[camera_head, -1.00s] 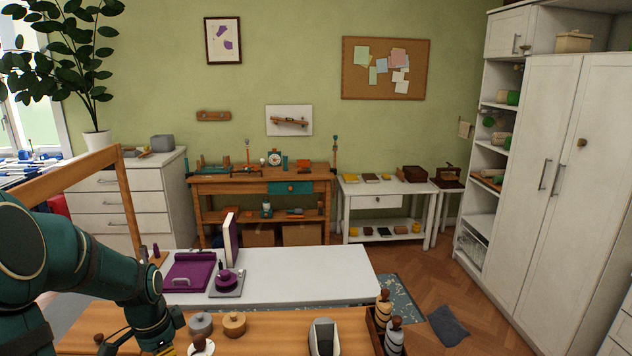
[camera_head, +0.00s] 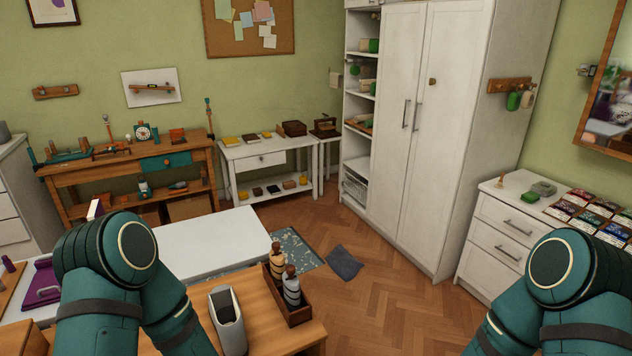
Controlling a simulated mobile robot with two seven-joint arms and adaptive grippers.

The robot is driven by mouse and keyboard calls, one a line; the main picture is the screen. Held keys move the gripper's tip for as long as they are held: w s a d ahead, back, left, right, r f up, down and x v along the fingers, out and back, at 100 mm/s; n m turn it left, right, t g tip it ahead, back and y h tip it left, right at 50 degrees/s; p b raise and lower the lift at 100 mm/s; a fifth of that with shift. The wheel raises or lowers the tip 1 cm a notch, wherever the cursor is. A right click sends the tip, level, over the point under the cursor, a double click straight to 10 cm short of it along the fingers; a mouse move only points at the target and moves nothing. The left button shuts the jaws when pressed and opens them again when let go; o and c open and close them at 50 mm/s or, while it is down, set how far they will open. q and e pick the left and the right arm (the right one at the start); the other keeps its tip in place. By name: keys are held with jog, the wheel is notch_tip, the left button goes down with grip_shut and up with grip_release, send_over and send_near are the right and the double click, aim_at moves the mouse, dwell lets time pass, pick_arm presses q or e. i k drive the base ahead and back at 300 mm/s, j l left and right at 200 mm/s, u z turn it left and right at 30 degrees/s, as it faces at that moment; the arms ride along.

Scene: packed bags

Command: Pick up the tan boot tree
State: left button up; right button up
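What looks like the tan boot tree (camera_head: 276,261), pale tan with dark bands and a dark knob, stands upright in a dark wooden tray (camera_head: 298,315). The tray is at the right end of the wooden table in front of me. A similar grey boot tree (camera_head: 291,290) stands in front of it in the tray and hides part of its lower body. My two teal arms come in at the lower left and lower right. Both grippers are below the picture's edge and out of sight.
A white and dark upright holder (camera_head: 227,318) stands on the wooden table (camera_head: 262,338), left of the tray. A white table (camera_head: 215,240) lies behind. A dark cloth (camera_head: 344,263) is on the floor. Open floor (camera_head: 400,305) lies right of the table, before the white cabinets (camera_head: 430,130).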

aim_at(278, 259)
jog(key=i+l+u, duration=0.1)
jog(key=l, duration=0.25)
jog(key=i+l, duration=0.25)
jog(key=l, duration=0.15)
jog(key=i+l+u, duration=0.15)
jog(key=l, duration=0.2)
jog(key=i+l+u, duration=0.1)
jog(key=l, duration=0.3)
jog(key=i, duration=0.1)
